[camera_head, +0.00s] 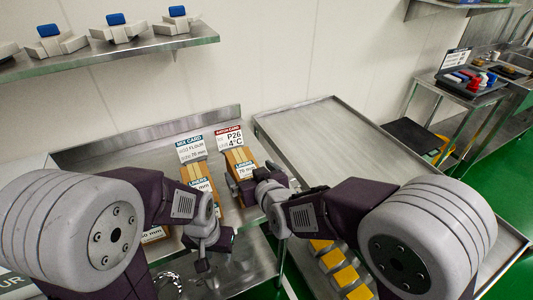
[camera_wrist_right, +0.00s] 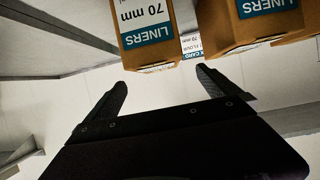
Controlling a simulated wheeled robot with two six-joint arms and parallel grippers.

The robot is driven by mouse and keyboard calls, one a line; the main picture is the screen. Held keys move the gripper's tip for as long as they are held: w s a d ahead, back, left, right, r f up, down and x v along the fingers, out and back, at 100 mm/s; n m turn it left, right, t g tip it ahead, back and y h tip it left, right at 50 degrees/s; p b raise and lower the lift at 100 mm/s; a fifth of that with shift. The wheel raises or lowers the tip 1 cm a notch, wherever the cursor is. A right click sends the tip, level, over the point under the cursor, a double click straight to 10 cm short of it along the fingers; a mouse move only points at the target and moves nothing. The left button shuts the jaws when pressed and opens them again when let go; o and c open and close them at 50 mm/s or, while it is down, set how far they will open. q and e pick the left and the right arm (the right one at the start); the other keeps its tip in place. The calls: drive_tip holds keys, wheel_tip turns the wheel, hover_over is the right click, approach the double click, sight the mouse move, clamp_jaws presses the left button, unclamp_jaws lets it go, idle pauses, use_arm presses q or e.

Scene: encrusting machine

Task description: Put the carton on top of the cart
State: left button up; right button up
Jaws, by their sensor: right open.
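Brown cartons with teal LINERS labels stand on the steel bench at the left in the head view. One carton (camera_head: 239,158) is at the right, below a red-topped P26 card; another (camera_head: 195,172) is left of it. My right gripper (camera_head: 247,187) is at the front of the right carton. In the right wrist view this gripper (camera_wrist_right: 160,84) is open and empty, with a carton marked 70 mm (camera_wrist_right: 146,22) beyond its fingertips and a second carton (camera_wrist_right: 262,22) to the right. My left gripper (camera_head: 205,258) hangs low over the bench front; its jaws are unclear. The steel cart (camera_head: 325,135) has a bare top.
Yellow-topped packs (camera_head: 340,270) sit on a level below the cart top, partly behind my right arm. A wall shelf (camera_head: 110,55) holds blue-topped devices. A small stand (camera_head: 460,98) with coloured items is at the right. The cart's raised rim borders its top.

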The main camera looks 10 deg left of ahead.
sight(244, 165)
drive_tip(key=shift+s+r, duration=0.1)
drive_tip(key=shift+r, duration=0.05)
drive_tip(key=shift+s, duration=0.15)
drive_tip(key=x, duration=0.3)
drive_tip(key=shift+w+a, duration=0.15)
drive_tip(key=shift+w, duration=0.15)
drive_tip(key=x, duration=0.4)
drive_tip(key=shift+w+f, duration=0.15)
drive_tip(key=shift+f, duration=0.25)
drive_tip(key=shift+w+f, duration=0.15)
drive_tip(key=shift+w, duration=0.1)
use_arm(q)
drive_tip(key=shift+s+d+r, duration=0.2)
drive_tip(key=shift+s+r, duration=0.15)
drive_tip(key=shift+s, duration=0.05)
